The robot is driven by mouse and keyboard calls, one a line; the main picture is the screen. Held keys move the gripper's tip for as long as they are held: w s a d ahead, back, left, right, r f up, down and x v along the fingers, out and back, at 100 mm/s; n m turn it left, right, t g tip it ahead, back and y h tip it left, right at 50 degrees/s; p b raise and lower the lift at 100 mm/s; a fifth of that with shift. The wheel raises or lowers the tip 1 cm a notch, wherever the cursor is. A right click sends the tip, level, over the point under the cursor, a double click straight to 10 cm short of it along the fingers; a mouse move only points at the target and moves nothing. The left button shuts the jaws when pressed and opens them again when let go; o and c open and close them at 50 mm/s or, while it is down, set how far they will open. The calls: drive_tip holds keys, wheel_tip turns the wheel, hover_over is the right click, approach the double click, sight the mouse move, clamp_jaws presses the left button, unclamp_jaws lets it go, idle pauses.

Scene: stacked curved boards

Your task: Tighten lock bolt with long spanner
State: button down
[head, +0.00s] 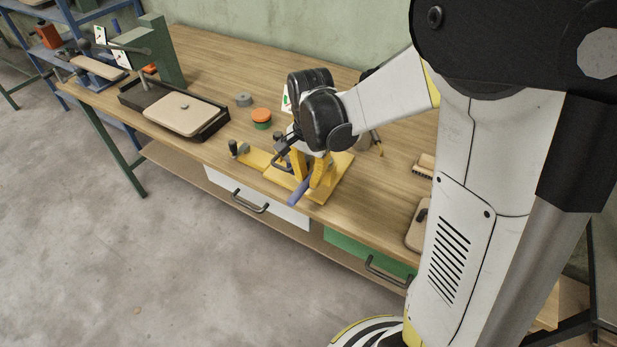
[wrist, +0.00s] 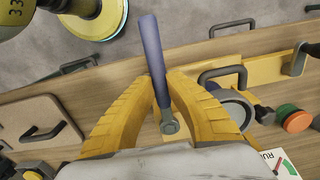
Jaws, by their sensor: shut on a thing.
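My gripper (wrist: 163,82) is shut on the long spanner, its yellow fingertips on either side of the shaft in the wrist view. The spanner (wrist: 152,45) has a blue-purple handle and a grey ring-like end that lies between the fingers. In the head view the handle (head: 298,193) sticks out toward the front edge of the table. My gripper is low over a yellow fixture (head: 338,178) near that edge. The fixture also shows in the wrist view (wrist: 270,72). I cannot make out the lock bolt; my wrist and fingers hide part of the fixture.
A dark tray (head: 215,131) with a beige board stands to the left on the wooden table (head: 215,60). An orange-and-green round piece (head: 262,117) and a grey one (head: 243,99) lie behind the fixture. Drawers (head: 257,199) with handles are below the front edge.

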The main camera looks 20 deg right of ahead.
drive_tip(key=shift+r+p, duration=1)
drive_tip(key=shift+r, duration=0.6)
idle(1.9)
wheel_tip(320, 180, up, 5)
drive_tip(key=p, duration=0.3)
drive_tip(key=shift+p, duration=0.4)
drive_tip(key=shift+f, duration=0.1)
